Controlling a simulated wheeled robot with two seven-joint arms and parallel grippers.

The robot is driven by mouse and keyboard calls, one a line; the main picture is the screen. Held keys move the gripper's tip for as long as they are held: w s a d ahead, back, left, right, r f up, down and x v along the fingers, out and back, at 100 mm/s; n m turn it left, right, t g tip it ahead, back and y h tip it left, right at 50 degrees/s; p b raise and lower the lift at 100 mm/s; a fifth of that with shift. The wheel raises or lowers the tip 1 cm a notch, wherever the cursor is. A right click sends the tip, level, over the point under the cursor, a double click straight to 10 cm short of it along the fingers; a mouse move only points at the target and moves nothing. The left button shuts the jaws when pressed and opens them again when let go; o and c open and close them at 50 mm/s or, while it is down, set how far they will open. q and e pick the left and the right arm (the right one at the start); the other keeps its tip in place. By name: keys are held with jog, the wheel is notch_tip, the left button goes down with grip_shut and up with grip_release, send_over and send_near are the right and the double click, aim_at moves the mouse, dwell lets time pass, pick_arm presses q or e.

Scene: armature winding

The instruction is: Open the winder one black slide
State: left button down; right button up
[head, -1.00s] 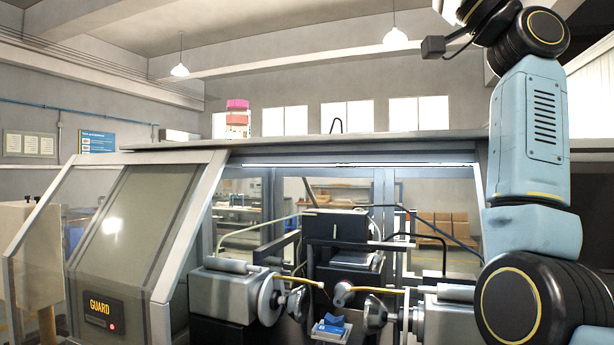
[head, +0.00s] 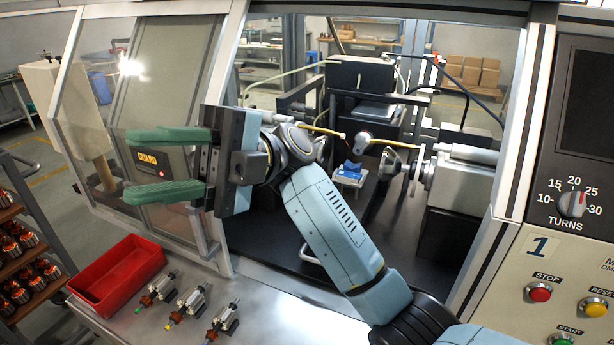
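Winder one, marked by the "1" on its panel (head: 540,245), stands in front of me with its front bay open. Inside, a long black slide (head: 362,213) lies low in the middle, under a small blue-and-white holder (head: 349,174). A pale bar handle (head: 310,256) is at its front; how far the slide is out, I cannot tell. My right gripper (head: 132,165) points left with two green fingers wide apart and nothing between them. It is left of the slide and apart from it, in front of the guard pane (head: 172,85). My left gripper is not in view.
A red tray (head: 117,276) and several armatures (head: 182,308) sit on the front bench ledge (head: 245,318). A rack of armatures (head: 25,265) is at the left. Winding heads (head: 455,185) flank the holder. Buttons and a turns dial (head: 573,204) are at the right.

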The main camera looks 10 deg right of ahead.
jog(key=w+f+m+t+y+b, duration=0.1)
jog(key=w+f+m+t+y, duration=0.4)
jog(key=f+m+t, duration=0.7)
jog(key=m+t+h+b, duration=0.5)
jog(key=m+t+h, duration=0.5)
jog(key=m+t, duration=0.55)
send_near(318, 263)
jog(key=shift+n+t+h, duration=0.3)
jog(key=shift+n+t, duration=0.35)
jog(key=x, duration=1.1)
jog(key=shift+a+f+p, duration=0.3)
jog(key=shift+a, duration=0.2)
jog(key=shift+s, duration=0.15)
grip_shut()
